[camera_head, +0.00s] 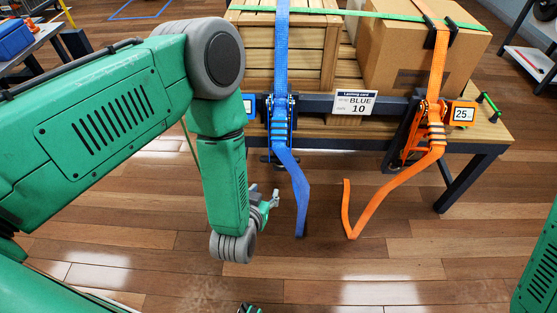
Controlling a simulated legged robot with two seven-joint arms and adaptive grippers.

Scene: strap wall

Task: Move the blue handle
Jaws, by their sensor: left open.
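The blue ratchet handle (280,122) sits on the table's front rail, with a blue strap (281,50) running up from it and a loose blue tail (299,195) hanging down. My left gripper (273,197) is open, below and a little left of the handle, apart from it and beside the blue tail. My left forearm stands in front of the area left of the handle. A small display beside the blue handle is partly hidden by my arm. My right gripper cannot be made out; a green part of me shows at the lower right edge.
An orange ratchet (418,135) with an orange strap and a display reading 25 is on the right. A card (354,102) reads BLUE 10. A wooden crate (258,50) and a cardboard box (420,50) stand on the table (480,130). The floor in front is clear.

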